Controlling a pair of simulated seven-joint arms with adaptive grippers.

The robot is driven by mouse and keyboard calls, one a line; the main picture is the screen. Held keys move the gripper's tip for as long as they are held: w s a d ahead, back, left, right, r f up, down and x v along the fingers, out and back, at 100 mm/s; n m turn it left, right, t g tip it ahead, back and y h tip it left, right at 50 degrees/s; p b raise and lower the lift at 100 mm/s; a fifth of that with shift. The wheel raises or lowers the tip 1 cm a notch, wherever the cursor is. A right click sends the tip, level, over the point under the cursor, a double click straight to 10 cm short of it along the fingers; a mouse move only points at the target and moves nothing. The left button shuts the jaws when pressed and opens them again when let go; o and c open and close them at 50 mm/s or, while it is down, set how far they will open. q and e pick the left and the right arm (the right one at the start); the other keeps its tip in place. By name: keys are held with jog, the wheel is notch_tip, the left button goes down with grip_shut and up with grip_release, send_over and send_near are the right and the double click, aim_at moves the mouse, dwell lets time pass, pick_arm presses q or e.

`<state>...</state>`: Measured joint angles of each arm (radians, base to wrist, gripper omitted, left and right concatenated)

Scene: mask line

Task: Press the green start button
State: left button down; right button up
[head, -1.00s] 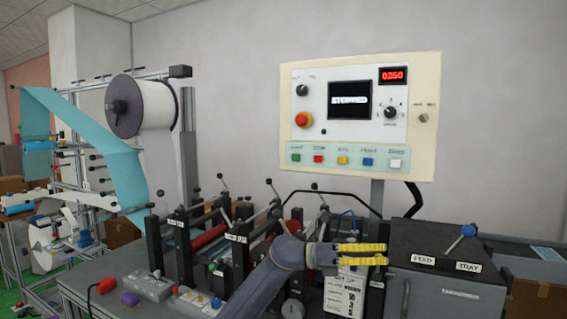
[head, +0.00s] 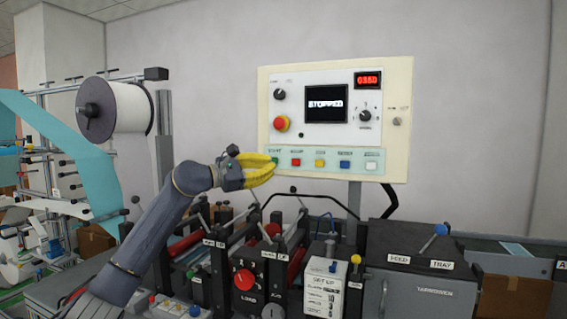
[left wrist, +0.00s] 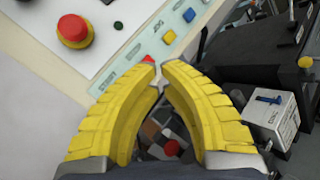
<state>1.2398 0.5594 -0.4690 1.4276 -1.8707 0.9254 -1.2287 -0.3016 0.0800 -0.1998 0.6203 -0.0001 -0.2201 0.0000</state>
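The green start button (head: 275,161) is at the left end of the button strip on the control panel (head: 400,75). My left gripper (head: 275,168) is in front of the strip's left end, its yellow fingertips overlapping part of the green button in the head view. I cannot tell whether they touch it. In the left wrist view the two fingers (left wrist: 160,75) bow outward and their tips come together with nothing held. The green button is hidden there, while the red button (left wrist: 148,60) shows just past the tips. My right gripper is not in view.
The panel screen (head: 326,104) reads STOPPED. A red emergency knob (head: 282,123) sits above the strip, also in the left wrist view (left wrist: 74,31). Yellow (head: 320,163), blue (head: 345,164) and white (head: 371,166) buttons continue rightward. Machine levers and rollers stand below.

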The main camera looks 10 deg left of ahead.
aim_at(273, 161)
pick_arm(q)
jog(key=shift+w+a+r+t, duration=0.1)
jog(key=shift+a+t, duration=0.3)
jog(key=shift+a, duration=0.55)
jog(key=shift+w+d, duration=0.2)
jog(key=shift+w, duration=1.25)
jog(key=shift+w+d, duration=0.25)
jog(key=shift+w, duration=1.2)
jog(key=shift+w+d, duration=0.2)
jog(key=shift+w, duration=1.25)
jog(key=shift+w, duration=0.15)
jog(key=shift+w, duration=0.25)
jog(key=shift+w+d, duration=0.15)
jog(key=shift+w, duration=0.35)
jog(key=shift+s, duration=0.9)
